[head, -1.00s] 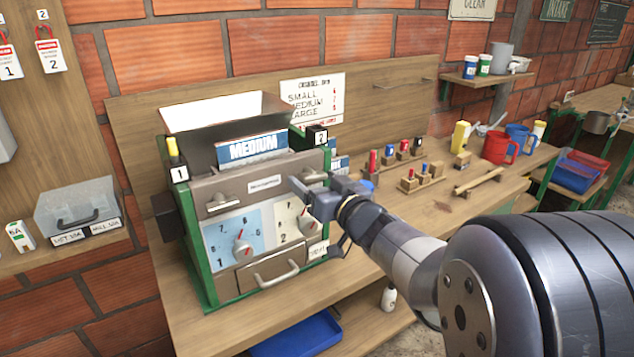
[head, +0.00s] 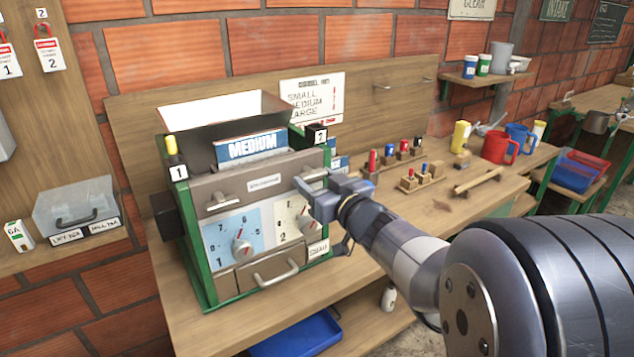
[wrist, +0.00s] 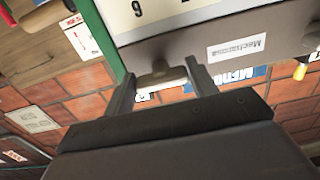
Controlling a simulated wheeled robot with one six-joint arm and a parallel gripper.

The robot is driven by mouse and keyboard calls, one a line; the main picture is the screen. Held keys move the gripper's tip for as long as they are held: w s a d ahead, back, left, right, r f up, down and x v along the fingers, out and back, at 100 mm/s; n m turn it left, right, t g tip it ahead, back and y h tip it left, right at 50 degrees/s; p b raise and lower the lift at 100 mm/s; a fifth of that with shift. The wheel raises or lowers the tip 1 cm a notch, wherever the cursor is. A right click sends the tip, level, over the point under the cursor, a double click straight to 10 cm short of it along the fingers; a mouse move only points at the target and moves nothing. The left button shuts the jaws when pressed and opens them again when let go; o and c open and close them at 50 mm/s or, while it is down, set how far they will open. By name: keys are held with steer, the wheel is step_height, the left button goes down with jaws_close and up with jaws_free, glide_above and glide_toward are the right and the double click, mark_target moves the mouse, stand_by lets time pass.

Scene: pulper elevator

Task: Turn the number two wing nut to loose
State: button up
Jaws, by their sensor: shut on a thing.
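The number two wing nut (head: 312,174) is on the upper right of the machine's front panel, below the black "2" tag (head: 316,135). My gripper (head: 308,190) is at it, partly covering it in the head view. In the wrist view, the grey wing nut (wrist: 160,79) lies between the two fingers of my gripper (wrist: 158,82), with its wings across the gap. The fingers are shut on it. The number one wing nut (head: 222,202) is on the panel's left, its wings roughly level.
Two dials, one blue-backed (head: 242,248) and one pale, sit below the nuts, above a drawer handle (head: 275,272). A "MEDIUM" plate (head: 251,148) stands above. Wooden blocks with coloured pegs (head: 422,177) and a red mug (head: 500,147) are on the bench to the right.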

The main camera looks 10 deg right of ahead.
steer(key=o, duration=1)
steer(key=shift+s, duration=0.1)
steer(key=v, duration=1)
steer(key=shift+s+d, duration=0.1)
steer(key=shift+s, duration=0.25)
steer(key=shift+w, duration=0.15)
steer(key=x, duration=1)
steer(key=shift+f, duration=0.1)
steer(key=shift+w+m, duration=0.3)
steer(key=shift+m, duration=0.4)
